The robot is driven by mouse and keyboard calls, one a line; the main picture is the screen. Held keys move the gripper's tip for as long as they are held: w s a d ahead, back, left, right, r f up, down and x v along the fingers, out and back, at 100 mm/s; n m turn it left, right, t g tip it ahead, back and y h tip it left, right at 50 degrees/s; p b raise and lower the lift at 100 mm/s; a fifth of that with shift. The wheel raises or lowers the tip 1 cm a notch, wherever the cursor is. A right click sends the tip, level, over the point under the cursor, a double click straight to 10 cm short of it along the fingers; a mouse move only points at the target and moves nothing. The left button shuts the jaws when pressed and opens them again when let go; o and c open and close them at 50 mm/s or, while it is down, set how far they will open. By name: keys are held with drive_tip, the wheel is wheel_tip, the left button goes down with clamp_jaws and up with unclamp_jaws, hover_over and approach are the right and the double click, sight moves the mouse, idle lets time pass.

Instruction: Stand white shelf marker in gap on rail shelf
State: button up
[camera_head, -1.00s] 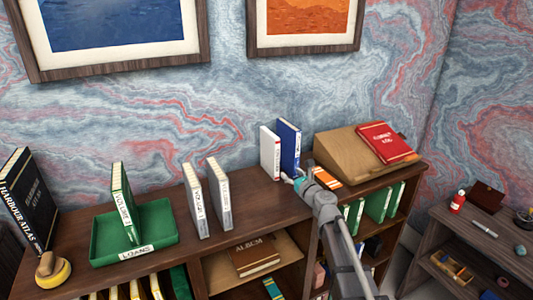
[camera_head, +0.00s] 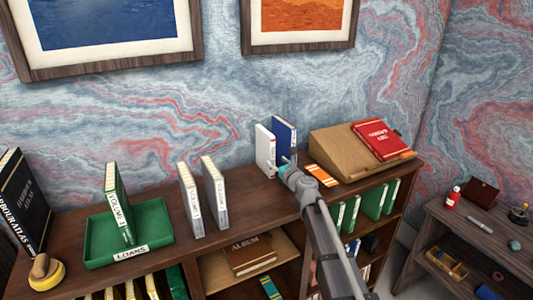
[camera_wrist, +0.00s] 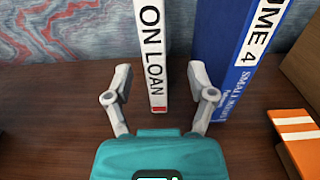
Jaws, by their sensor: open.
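The white shelf marker (camera_head: 265,150), lettered ON LOAN, stands upright on the dark wooden top, left of a blue Volume 4 book (camera_head: 284,139). In the wrist view the marker (camera_wrist: 153,45) is straight ahead, between the lines of the two fingers. My gripper (camera_wrist: 158,85) is open and empty, with its fingertips near the marker's lower part. I cannot tell whether they touch it. In the head view my gripper (camera_head: 286,163) is in front of the marker and blue book. Which shelf is the rail shelf is unclear; green books (camera_head: 375,198) stand in the right-hand case below.
An orange-striped book (camera_head: 321,175) lies right of my gripper, before a sloped wooden stand (camera_head: 335,148) with a red book (camera_head: 380,140). Two pale books (camera_head: 215,195) stand left. A green LOANS tray (camera_head: 160,240) holds a green book. The top between is clear.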

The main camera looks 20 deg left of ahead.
sight(267, 154)
drive_tip(key=shift+x, duration=0.85)
drive_tip(key=shift+s+x, duration=0.2)
drive_tip(key=shift+x, duration=2.4)
drive_tip(key=shift+a, duration=0.2)
clamp_jaws()
